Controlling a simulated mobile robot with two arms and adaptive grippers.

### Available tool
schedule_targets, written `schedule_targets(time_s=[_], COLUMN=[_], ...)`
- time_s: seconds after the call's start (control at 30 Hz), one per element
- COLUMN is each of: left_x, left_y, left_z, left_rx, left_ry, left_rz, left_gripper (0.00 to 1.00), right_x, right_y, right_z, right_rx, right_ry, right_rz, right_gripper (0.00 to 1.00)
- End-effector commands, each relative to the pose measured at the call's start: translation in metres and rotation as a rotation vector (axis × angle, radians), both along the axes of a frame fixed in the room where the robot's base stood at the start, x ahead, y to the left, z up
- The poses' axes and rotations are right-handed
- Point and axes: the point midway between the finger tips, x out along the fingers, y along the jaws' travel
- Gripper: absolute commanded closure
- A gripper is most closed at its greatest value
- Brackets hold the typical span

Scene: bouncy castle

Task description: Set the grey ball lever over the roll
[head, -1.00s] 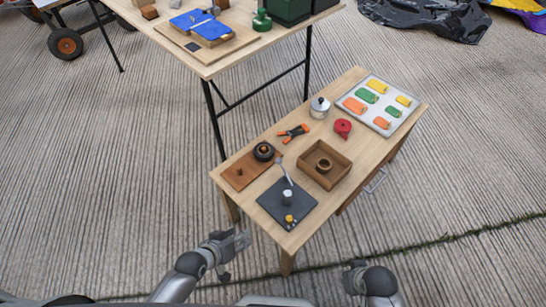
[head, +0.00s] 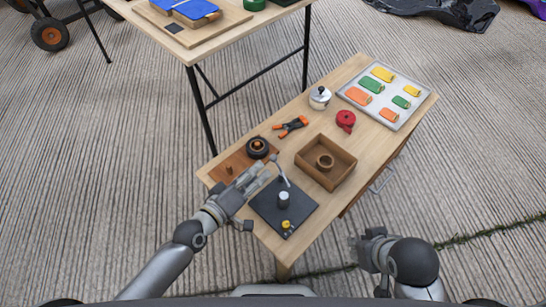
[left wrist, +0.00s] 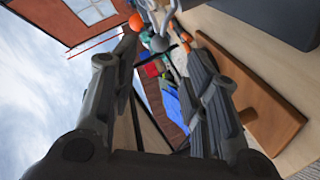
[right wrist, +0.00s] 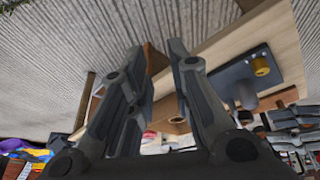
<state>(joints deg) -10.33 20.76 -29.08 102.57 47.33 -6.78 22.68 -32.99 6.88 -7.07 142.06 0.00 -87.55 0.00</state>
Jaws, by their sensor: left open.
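The lever (head: 283,172) is a thin, pale metal arm at the dark plate (head: 265,207), leaning up and away. In the left wrist view a grey ball (left wrist: 159,44) shows between my fingertips, beyond them. My left gripper (head: 262,178) is open over the plate's left edge, its fingertips close to the lever; contact cannot be told. A black roll-like ring (head: 258,147) sits on the brown board (head: 232,165); a brown ring (head: 325,161) sits in the wooden tray (head: 345,158). Which is the roll is unclear. My right gripper (head: 362,249) is open and empty, off the table's right side.
A pale cylinder (head: 284,197) and a yellow knob (head: 286,225) stand on the dark plate. Orange-black pliers (head: 291,126), a red item (head: 346,121), a metal pot (head: 319,97) and a tray of coloured pieces (head: 372,107) lie farther back. A taller table (head: 190,52) stands behind.

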Motion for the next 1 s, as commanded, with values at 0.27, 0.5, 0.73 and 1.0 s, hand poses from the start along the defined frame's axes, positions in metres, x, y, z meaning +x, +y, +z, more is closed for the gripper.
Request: schedule_targets(time_s=[0.27,0.5,0.73,1.0], left_x=[0.039,0.061,0.070,0.071], left_y=[-0.028,-0.045,-0.051,-0.052], left_z=[-0.011,-0.018,-0.019,-0.019], left_rx=[-0.001,0.001,0.002,0.002], left_ry=[-0.002,0.000,0.000,0.001], left_rz=[0.000,-0.001,-0.002,-0.002], left_gripper=[0.58,0.58,0.58,0.58], right_x=[0.046,0.077,0.089,0.091], right_y=[0.014,0.025,0.029,0.030], right_z=[0.011,0.027,0.037,0.038], right_rx=[0.044,0.080,0.095,0.097], right_ry=[-0.213,-0.376,-0.448,-0.455], right_rz=[0.018,0.030,0.035,0.035], right_gripper=[0.81,0.81,0.81,0.81])
